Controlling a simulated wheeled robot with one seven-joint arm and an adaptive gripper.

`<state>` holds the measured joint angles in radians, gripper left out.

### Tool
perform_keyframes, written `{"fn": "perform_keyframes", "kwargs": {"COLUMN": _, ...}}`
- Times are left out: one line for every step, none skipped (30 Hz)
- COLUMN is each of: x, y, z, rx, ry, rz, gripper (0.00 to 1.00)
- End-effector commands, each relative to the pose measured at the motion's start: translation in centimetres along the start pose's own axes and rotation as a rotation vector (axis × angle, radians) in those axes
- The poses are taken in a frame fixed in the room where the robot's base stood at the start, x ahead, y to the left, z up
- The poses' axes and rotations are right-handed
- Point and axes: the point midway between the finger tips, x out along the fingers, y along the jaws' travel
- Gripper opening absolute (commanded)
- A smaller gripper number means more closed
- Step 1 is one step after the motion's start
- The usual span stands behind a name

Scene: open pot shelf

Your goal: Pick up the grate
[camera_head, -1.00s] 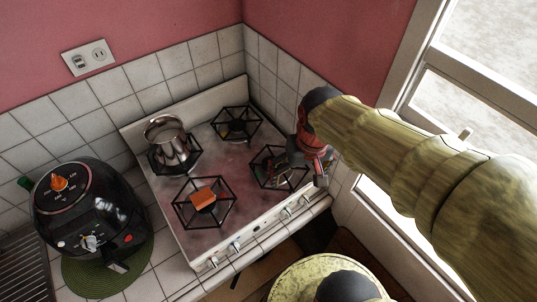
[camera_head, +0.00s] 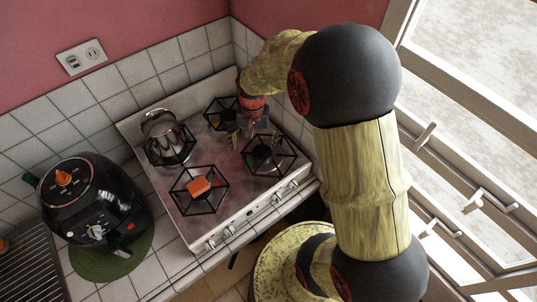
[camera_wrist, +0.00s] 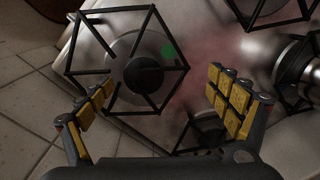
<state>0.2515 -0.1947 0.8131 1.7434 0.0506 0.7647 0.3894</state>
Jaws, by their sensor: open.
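Several black wire grates sit over the burners of the stove, and I cannot tell which one is meant. The front right grate (camera_head: 268,153) is bare. It seems to be the large six-sided one in the wrist view (camera_wrist: 174,92), flat over a dark burner cap. The back right grate (camera_head: 222,112) is partly hidden by my arm. My gripper (camera_head: 241,136) hangs above the right side of the stove, between these two grates. In the wrist view, its yellow-padded fingers (camera_wrist: 160,85) are wide apart with nothing held between them.
A shiny kettle (camera_head: 162,130) stands on the back left grate. An orange block (camera_head: 198,186) rests on the front left grate (camera_head: 209,207). A black air fryer (camera_head: 95,205) stands on a green mat left of the stove. Tiled walls and a window close the back and right.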

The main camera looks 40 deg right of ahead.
Motion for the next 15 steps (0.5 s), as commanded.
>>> {"fn": "perform_keyframes", "kwargs": {"x": 0.7, "y": -0.1, "z": 0.1, "rx": -0.001, "ry": -0.003, "rz": 0.001, "gripper": 0.91}}
{"fn": "perform_keyframes", "kwargs": {"x": 1.0, "y": -0.1, "z": 0.0, "rx": -0.001, "ry": -0.002, "rz": 0.001, "gripper": 0.91}}
{"fn": "perform_keyframes", "kwargs": {"x": 1.6, "y": -0.2, "z": 0.0, "rx": -0.001, "ry": -0.003, "rz": 0.001, "gripper": 0.91}}
{"fn": "perform_keyframes", "kwargs": {"x": 2.1, "y": -0.2, "z": 0.0, "rx": -0.001, "ry": -0.003, "rz": 0.002, "gripper": 0.91}}
{"fn": "perform_keyframes", "kwargs": {"x": 2.5, "y": -0.3, "z": 0.0, "rx": -0.002, "ry": -0.003, "rz": 0.001, "gripper": 0.91}}
{"fn": "perform_keyframes", "kwargs": {"x": 3.1, "y": -0.3, "z": 0.0, "rx": -0.001, "ry": -0.002, "rz": 0.001, "gripper": 0.91}}
{"fn": "perform_keyframes", "kwargs": {"x": 3.6, "y": -0.2, "z": 0.0, "rx": -0.001, "ry": -0.003, "rz": 0.002, "gripper": 0.91}}
{"fn": "perform_keyframes", "kwargs": {"x": 3.9, "y": -0.2, "z": 0.0, "rx": -0.001, "ry": -0.003, "rz": 0.002, "gripper": 0.91}}
{"fn": "perform_keyframes", "kwargs": {"x": 4.2, "y": -0.2, "z": -0.1, "rx": -0.001, "ry": -0.001, "rz": 0.001, "gripper": 0.91}}
{"fn": "perform_keyframes", "kwargs": {"x": 4.3, "y": -0.3, "z": -0.1, "rx": -0.001, "ry": -0.001, "rz": 0.000, "gripper": 0.91}}
{"fn": "perform_keyframes", "kwargs": {"x": 4.4, "y": -0.3, "z": -0.1, "rx": -0.001, "ry": 0.000, "rz": 0.000, "gripper": 0.91}}
{"fn": "perform_keyframes", "kwargs": {"x": 4.4, "y": -0.3, "z": -0.1, "rx": -0.001, "ry": 0.001, "rz": 0.000, "gripper": 0.91}}
{"fn": "perform_keyframes", "kwargs": {"x": 4.4, "y": -0.3, "z": -0.1, "rx": -0.001, "ry": 0.001, "rz": 0.000, "gripper": 0.91}}
{"fn": "perform_keyframes", "kwargs": {"x": 4.4, "y": -0.3, "z": -0.1, "rx": -0.001, "ry": 0.001, "rz": 0.000, "gripper": 0.91}}
{"fn": "perform_keyframes", "kwargs": {"x": 4.4, "y": -0.3, "z": -0.1, "rx": -0.001, "ry": 0.001, "rz": 0.000, "gripper": 0.91}}
